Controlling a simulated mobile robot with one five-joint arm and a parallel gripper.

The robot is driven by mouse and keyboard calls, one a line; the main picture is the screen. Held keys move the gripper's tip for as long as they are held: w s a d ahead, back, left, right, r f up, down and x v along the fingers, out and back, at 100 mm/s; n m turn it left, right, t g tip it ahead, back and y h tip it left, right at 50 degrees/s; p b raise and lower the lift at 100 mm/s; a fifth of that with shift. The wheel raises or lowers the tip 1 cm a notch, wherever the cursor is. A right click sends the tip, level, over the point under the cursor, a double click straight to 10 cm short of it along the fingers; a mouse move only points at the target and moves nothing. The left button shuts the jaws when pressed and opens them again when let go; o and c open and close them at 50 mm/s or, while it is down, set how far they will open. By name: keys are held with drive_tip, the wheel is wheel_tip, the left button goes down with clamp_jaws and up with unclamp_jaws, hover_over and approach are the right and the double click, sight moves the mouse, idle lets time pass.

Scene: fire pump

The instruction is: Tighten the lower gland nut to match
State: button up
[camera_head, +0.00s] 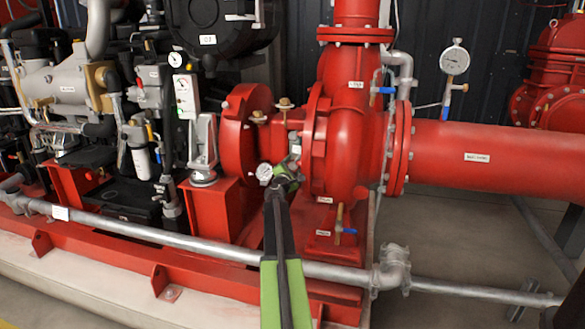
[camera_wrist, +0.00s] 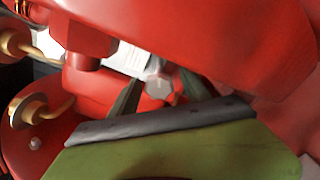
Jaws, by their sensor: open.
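In the wrist view, a small grey hex nut (camera_wrist: 158,84) shows in the recess between red pump parts. I take it for a gland nut, but cannot tell whether it is the lower one. My gripper (camera_wrist: 155,91) is open, with one dark finger on each side of the nut in the picture. I cannot tell whether the fingers touch it. A pale metal part (camera_wrist: 128,58) lies behind the nut. In the head view, my gripper (camera_head: 291,167) reaches into the gap by the red pump casing (camera_head: 345,150); its fingertips are hard to make out and the nut is not clear.
A grey pipe (camera_head: 180,236) runs low across the front.

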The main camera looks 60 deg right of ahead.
clamp_jaws()
drive_tip(key=shift+a, duration=0.2)
drive_tip(key=shift+d, duration=0.15)
drive_tip(key=shift+m, duration=0.6)
drive_tip(key=m, duration=0.5)
drive_tip(key=shift+d+r, duration=0.1)
drive_tip(key=m, duration=0.6)
drive_tip(key=shift+s+r+m, duration=0.1)
drive_tip(key=shift+s+m, duration=0.05)
drive_tip(key=shift+m, duration=0.25)
